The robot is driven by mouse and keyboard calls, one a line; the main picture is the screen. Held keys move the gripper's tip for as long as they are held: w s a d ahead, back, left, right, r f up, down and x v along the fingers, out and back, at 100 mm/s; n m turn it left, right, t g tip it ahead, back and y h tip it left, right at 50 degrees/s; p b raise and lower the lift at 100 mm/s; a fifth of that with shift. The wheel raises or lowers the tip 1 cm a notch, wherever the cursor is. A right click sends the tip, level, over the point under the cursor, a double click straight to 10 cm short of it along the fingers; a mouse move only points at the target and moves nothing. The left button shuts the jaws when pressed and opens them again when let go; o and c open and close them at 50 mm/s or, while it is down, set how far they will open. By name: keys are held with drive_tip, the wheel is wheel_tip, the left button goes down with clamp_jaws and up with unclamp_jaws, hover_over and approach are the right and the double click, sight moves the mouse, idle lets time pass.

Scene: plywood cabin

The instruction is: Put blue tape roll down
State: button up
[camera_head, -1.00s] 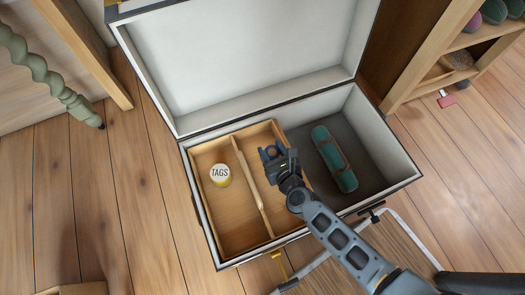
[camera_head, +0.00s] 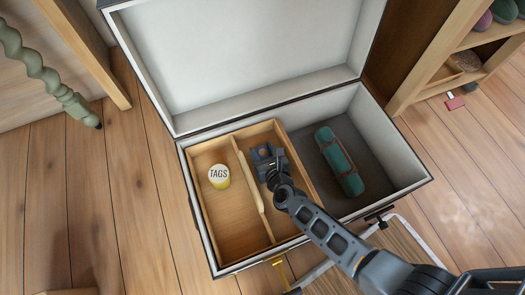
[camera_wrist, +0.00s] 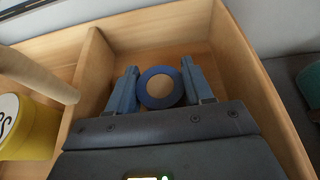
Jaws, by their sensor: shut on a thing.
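The blue tape roll (camera_wrist: 179,88) is between the two fingers of my gripper (camera_wrist: 161,90) in the wrist view, with its round opening facing the camera. My gripper (camera_head: 263,153) is shut on it, over the right compartment of the wooden tray (camera_head: 293,190), near the far end. In the head view the roll is mostly hidden by the gripper. Whether the roll touches the tray floor cannot be told.
The tray sits in an open trunk (camera_head: 205,235). Its left compartment holds a yellow TAGS tin (camera_head: 219,176); a pale rod (camera_head: 250,182) lies along the divider. A strapped green roll (camera_head: 338,160) lies right of the tray. The left compartment's near part is clear.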

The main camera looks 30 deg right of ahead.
drive_tip(key=shift+f, duration=0.1)
drive_tip(key=shift+f, duration=0.1)
drive_tip(key=o, duration=1)
drive_tip(key=shift+r, duration=0.2)
drive_tip(key=shift+s+r, duration=0.15)
drive_tip(key=shift+s, duration=0.05)
drive_tip(key=p+v, duration=0.3)
drive_tip(key=v, duration=0.8)
drive_tip(key=shift+s+a+r, duration=0.1)
drive_tip(key=shift+s+a, duration=0.05)
drive_tip(key=shift+s, duration=0.1)
